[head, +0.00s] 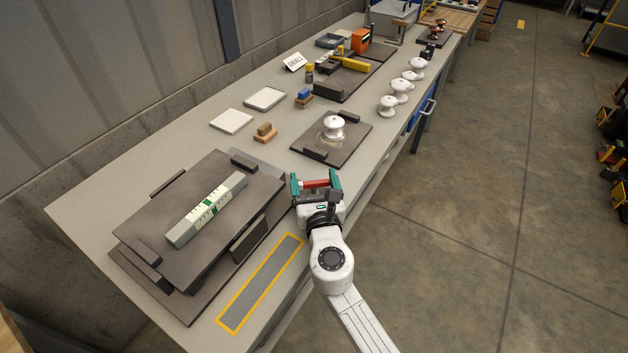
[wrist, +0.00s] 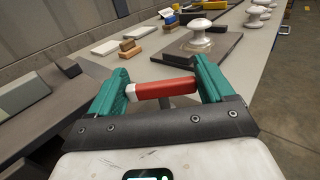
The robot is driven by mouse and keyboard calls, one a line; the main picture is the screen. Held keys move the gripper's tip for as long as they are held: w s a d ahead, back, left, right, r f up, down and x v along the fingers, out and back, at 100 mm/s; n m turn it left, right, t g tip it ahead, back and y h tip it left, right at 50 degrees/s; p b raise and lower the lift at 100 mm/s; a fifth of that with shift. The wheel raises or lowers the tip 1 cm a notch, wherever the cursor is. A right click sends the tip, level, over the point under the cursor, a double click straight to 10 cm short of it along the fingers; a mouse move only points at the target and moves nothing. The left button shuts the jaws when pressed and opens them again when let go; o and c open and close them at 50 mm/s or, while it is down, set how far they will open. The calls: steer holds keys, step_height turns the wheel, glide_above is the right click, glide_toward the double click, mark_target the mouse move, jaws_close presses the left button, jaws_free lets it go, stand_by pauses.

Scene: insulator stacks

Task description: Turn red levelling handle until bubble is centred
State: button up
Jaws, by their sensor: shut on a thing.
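The red levelling handle (head: 315,184) lies between the green fingers of my gripper (head: 316,186), at the right end of the dark levelling plate. My gripper is shut on it. In the wrist view the red handle (wrist: 165,89) runs crosswise between both fingers (wrist: 160,90), with a pale end on the left. The dark plate (head: 165,235) sits on the bench at the near left. On it lies a long level (head: 207,209) with a pale and green middle and grey ends. The bubble is too small to make out.
A dark board (head: 350,145) with a white insulator (head: 334,127) stands beyond my gripper. Several white insulators line the bench's right edge. Two pale trays and small blocks lie farther back. A yellow-framed strip (head: 262,284) marks the front bench.

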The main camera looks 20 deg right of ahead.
steer(key=o, duration=0.9)
steer(key=v, duration=1)
steer(key=shift+s+a, duration=0.1)
steer(key=shift+s, duration=0.25)
